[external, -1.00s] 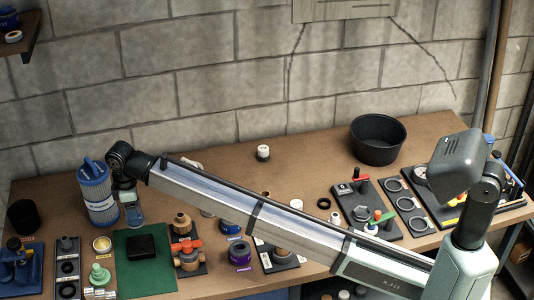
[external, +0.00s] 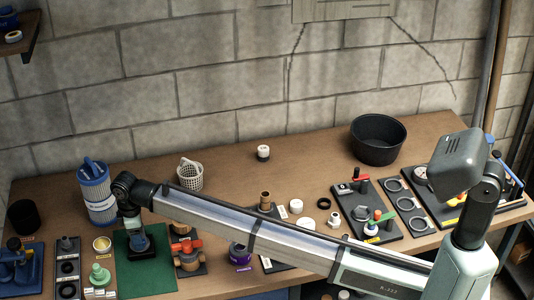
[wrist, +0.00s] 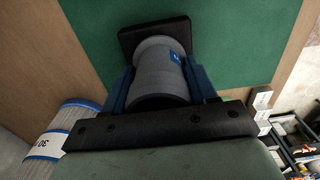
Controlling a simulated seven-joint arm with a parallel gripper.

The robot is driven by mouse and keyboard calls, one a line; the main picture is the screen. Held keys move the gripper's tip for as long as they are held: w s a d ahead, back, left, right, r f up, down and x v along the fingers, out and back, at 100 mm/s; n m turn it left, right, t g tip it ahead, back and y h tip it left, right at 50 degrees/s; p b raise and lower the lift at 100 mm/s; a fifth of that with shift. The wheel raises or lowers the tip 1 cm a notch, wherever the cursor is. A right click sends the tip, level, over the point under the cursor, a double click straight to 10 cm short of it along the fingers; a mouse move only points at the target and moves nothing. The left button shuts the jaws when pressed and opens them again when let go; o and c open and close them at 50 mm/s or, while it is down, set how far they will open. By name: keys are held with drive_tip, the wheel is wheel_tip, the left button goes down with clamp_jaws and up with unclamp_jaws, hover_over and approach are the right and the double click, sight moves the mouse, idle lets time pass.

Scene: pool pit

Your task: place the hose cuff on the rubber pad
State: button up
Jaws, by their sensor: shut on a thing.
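The hose cuff (wrist: 158,72) is a grey cylinder with a small blue label, seen between the blue fingers in the wrist view. My gripper (wrist: 158,80) is shut on it; in the external view my gripper (external: 139,244) is low over the green mat (external: 168,279). The rubber pad (wrist: 127,41) is a black square on the green mat, directly beyond the cuff's far end in the wrist view. The cuff overlaps part of it, and I cannot tell whether they touch. In the external view the gripper mostly covers the pad and cuff.
A blue-and-white filter cartridge (external: 97,192) stands left of my gripper. A green stepped fitting (external: 100,275) and a brown valve with a red handle (external: 188,256) flank the mat. A white basket (external: 189,175) stands behind. The mat's front part is clear.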

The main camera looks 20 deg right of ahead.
drive_tip(key=shift+f, duration=0.1)
drive_tip(key=o, duration=1.1)
wheel_tip(320, 180, up, 12)
drive_tip(key=shift+r, duration=0.15)
